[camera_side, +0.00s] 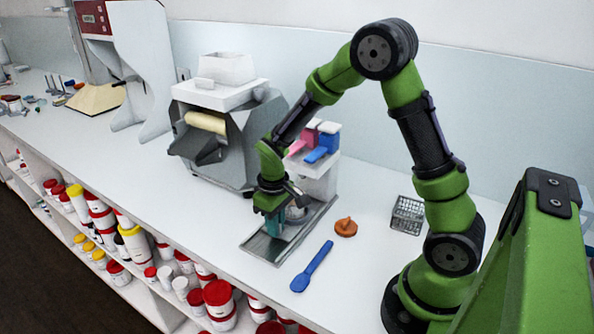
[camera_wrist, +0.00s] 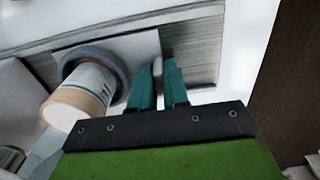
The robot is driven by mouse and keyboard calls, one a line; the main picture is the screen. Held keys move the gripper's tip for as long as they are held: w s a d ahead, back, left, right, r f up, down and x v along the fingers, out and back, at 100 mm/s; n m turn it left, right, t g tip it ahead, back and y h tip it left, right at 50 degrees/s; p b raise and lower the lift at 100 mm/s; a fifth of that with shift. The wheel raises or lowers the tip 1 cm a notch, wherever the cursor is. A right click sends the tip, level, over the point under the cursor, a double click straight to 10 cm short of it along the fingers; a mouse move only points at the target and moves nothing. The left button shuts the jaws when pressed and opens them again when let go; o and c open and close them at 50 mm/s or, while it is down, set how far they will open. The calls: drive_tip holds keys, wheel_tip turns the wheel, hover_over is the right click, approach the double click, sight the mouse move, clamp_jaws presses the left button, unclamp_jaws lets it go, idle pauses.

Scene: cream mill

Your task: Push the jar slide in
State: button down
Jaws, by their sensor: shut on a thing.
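The jar slide shows in the wrist view as a pale plate (camera_wrist: 140,45) on a brushed-metal tray (camera_wrist: 200,50). A jar (camera_wrist: 88,98) with a white label and a tan top stands on it in a grey ring (camera_wrist: 112,62). My gripper (camera_wrist: 158,68) has its teal fingers shut on a small pale handle at the slide's edge, mostly hidden between them. In the side view, my gripper (camera_side: 274,226) points down over the tray (camera_side: 262,246), in front of the mill (camera_side: 318,180). The jar (camera_side: 297,212) is partly hidden behind my gripper there.
A blue spatula (camera_side: 312,267) and an orange-brown lid-like piece (camera_side: 346,227) lie right of the tray. A wire basket (camera_side: 407,215) stands farther right. A grey machine with a roller (camera_side: 205,122) stands at left. Pink and blue parts (camera_side: 322,147) top the mill.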

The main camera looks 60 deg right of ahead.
sight(287, 212)
drive_tip(key=shift+d, duration=2.4)
drive_tip(key=c, duration=1.3)
unclamp_jaws()
drive_tip(key=shift+o, duration=0.5)
drive_tip(key=shift+r, duration=0.1)
drive_tip(key=shift+r, duration=0.25)
wheel_tip(287, 212, up, 16)
drive_tip(key=shift+r, duration=0.15)
